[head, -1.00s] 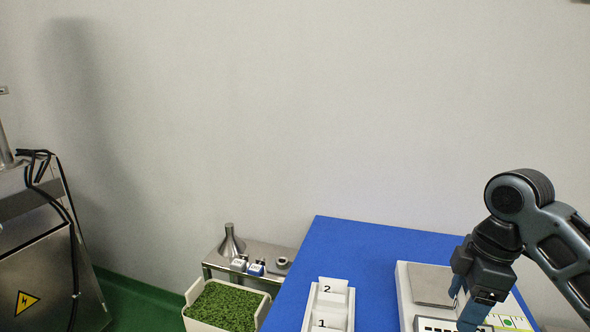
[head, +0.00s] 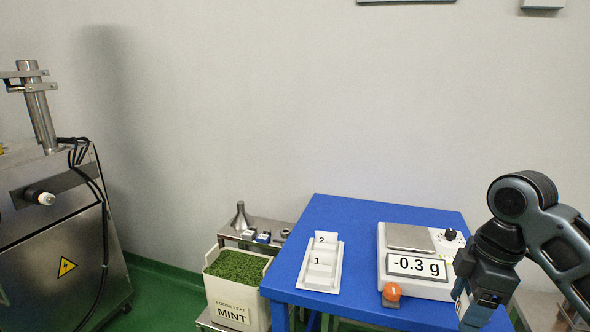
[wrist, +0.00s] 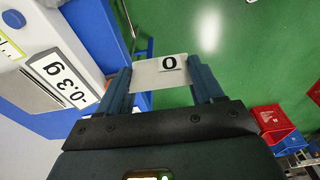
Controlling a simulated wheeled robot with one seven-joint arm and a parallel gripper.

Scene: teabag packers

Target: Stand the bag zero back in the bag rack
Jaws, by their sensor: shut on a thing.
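The bag zero (wrist: 150,77), a small white bag with a black 0, is between my gripper's fingers in the wrist view. My gripper (wrist: 165,85) is shut on it. In the head view my gripper (head: 470,306) is at the table's right front, to the right of the scale; there the bag is mostly hidden by the gripper. The white bag rack (head: 319,289) lies on the blue table, left of the scale. Bag 2 (head: 326,238) and bag 1 (head: 318,260) stand in it, and its front part shows no numbered bag.
The scale (head: 430,284) reads -0.3 g, with an orange-topped object (head: 391,292) at its front. The blue table (head: 355,215) is clear between rack and scale. A mint bin (head: 238,296) stands left of the table. Red bins (wrist: 275,122) stand on the green floor.

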